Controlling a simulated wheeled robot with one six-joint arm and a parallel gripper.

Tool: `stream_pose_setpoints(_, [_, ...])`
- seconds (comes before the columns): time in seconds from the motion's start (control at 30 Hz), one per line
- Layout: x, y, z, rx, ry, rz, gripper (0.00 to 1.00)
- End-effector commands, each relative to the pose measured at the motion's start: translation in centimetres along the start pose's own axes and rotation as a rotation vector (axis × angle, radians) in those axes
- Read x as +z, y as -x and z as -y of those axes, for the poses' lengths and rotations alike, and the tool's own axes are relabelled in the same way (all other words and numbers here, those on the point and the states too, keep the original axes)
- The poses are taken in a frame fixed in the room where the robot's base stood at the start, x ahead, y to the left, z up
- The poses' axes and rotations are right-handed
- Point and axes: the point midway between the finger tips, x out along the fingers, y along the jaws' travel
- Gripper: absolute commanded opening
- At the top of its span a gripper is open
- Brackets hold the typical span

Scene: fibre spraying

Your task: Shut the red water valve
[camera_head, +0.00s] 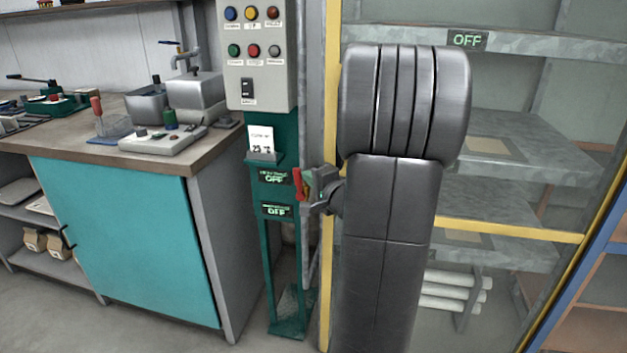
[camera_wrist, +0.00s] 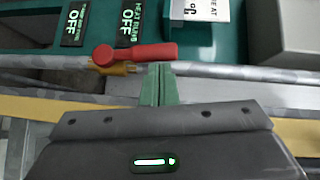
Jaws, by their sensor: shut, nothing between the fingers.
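The red water valve shows as a red lever handle (camera_head: 297,184) at the post's right side in the head view. In the wrist view the handle (camera_wrist: 140,53) lies roughly along the grey pipe, with a brass body (camera_wrist: 118,69) at its left end. My gripper (camera_head: 316,184) is beside the valve and partly covers it in the head view. In the wrist view my gripper's green fingers (camera_wrist: 158,68) are shut with nothing between them. Their tips are at the handle's near edge, towards its free end; I cannot tell whether they touch it.
A teal post carries a grey control box (camera_head: 261,85) and two displays reading OFF (camera_head: 276,178). A yellow-framed glazed cabinet (camera_head: 505,232) stands right, behind my arm. A workbench (camera_head: 120,265) with tools stands left. The grey pipe (camera_wrist: 230,72) runs close past the fingertips.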

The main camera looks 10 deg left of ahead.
Motion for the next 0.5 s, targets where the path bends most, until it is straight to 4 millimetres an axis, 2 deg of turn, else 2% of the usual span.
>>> stream_pose_setpoints(0.2, [1.1, -1.0, 1.2, 0.127, 0.135, 0.005, 0.00])
stream_pose_setpoints(0.5, [2.5, -2.4, 1.9, 0.327, 0.328, 0.003, 0.00])
